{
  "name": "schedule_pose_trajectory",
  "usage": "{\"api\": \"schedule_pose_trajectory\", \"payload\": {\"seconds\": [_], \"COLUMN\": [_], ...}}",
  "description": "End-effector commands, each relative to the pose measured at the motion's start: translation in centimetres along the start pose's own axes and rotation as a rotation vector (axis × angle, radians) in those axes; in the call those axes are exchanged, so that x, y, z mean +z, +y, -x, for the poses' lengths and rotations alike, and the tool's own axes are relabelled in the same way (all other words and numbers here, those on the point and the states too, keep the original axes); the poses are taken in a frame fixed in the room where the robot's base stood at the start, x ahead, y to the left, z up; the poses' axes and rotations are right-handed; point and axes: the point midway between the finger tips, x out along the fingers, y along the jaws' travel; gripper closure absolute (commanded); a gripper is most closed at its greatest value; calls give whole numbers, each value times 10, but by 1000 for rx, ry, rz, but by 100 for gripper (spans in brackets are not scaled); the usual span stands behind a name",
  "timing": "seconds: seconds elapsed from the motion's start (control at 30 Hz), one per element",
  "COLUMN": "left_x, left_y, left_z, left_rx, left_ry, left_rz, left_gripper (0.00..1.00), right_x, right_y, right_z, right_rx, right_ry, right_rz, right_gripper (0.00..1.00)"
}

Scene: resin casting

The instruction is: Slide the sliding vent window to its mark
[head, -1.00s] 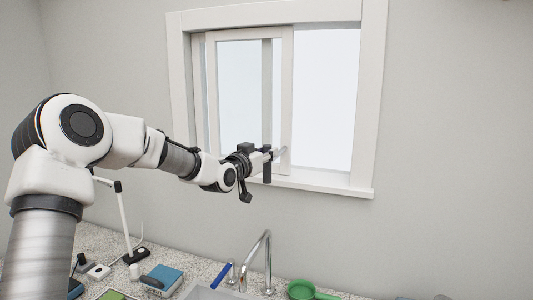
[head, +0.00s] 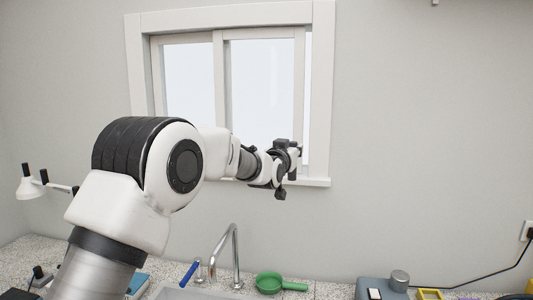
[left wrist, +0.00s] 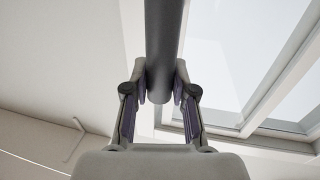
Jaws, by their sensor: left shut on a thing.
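The sliding vent window (head: 263,85) has a white-framed pane at the right of the opening in the head view, with a narrow bright gap at its right edge. My left gripper (head: 292,158) is at the pane's lower right. In the left wrist view, the left gripper (left wrist: 160,97) is shut on a grey round bar handle (left wrist: 164,45), with a finger on each side. My arm hides part of the pane's lower frame. I cannot make out a mark. My right gripper is not in view.
A white outer frame (head: 321,100) surrounds the window, with a sill below. On the speckled counter stand a chrome tap (head: 236,255), a green pan (head: 268,282), a blue-grey device (head: 375,288) and a white lamp (head: 30,187).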

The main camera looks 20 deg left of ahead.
Motion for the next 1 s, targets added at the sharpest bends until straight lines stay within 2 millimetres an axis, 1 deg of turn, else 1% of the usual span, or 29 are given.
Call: {"api": "schedule_pose_trajectory", "payload": {"seconds": [0.03,0.07,0.2,0.3,0.57,0.6,0.67,0.7,1.0], "left_x": [2,1,1,1,1,1,1,1,0], "left_y": [8,12,23,26,26,26,26,26,26], "left_z": [-2,-2,-5,-5,-5,-5,-5,-5,-4], "left_rx": [2,2,0,0,0,0,0,0,-1], "left_ry": [-4,-3,-3,-3,-2,-3,-2,-2,-2], "left_rz": [-3,-4,-1,-1,-1,-1,-1,-1,-1], "left_gripper": [100,100,100,100,100,71,50,48,48], "right_x": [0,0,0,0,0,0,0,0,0], "right_y": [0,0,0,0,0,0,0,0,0], "right_z": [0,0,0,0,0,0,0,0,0], "right_rx": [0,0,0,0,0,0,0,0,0], "right_ry": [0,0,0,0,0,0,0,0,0], "right_rz": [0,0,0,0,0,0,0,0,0], "right_gripper": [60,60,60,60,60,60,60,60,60]}}
